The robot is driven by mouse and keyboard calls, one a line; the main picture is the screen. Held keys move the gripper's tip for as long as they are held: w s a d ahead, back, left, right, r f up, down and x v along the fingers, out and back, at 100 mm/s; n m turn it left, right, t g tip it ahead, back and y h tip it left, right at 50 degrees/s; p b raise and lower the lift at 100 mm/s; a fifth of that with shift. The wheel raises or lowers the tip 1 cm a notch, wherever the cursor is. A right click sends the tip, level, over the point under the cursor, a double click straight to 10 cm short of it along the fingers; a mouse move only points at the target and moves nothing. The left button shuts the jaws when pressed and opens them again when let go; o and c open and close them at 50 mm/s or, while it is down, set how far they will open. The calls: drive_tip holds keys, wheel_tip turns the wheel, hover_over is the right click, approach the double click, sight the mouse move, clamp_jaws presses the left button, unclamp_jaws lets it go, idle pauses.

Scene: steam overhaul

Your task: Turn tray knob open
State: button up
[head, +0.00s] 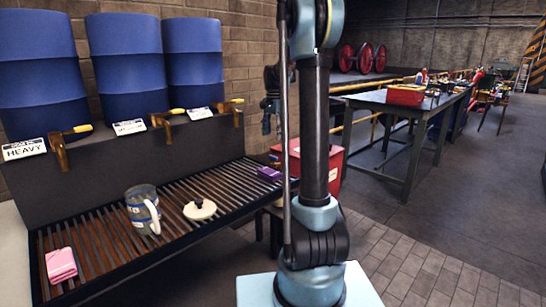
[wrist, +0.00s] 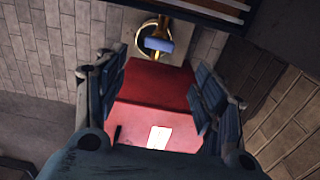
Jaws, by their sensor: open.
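In the wrist view, a small blue handle (wrist: 158,44) sits on a brass fitting with a dark round opening behind it. It looks like the tray knob, but I cannot be sure. The slatted drip tray (head: 95,255) runs along the left in the head view; its knob cannot be made out there. My gripper (wrist: 158,95) is open and empty, its fingers apart, with the blue handle beyond them and apart from them. In the head view my gripper (head: 270,103) is partly hidden by my arm.
A red box (wrist: 150,100) lies beyond my fingers. On the tray stand a mug (head: 142,208), a cream round lid (head: 199,208), a pink block (head: 61,264) and a purple block (head: 269,173). Blue barrels (head: 120,65) with yellow-handled taps stand behind. A workbench (head: 400,107) stands right.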

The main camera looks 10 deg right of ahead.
sight(273, 156)
wheel_tip(273, 156, down, 11)
drive_tip(key=shift+r, duration=0.1)
idle(0.3)
drive_tip(key=shift+c, duration=0.3)
drive_tip(key=c, duration=1)
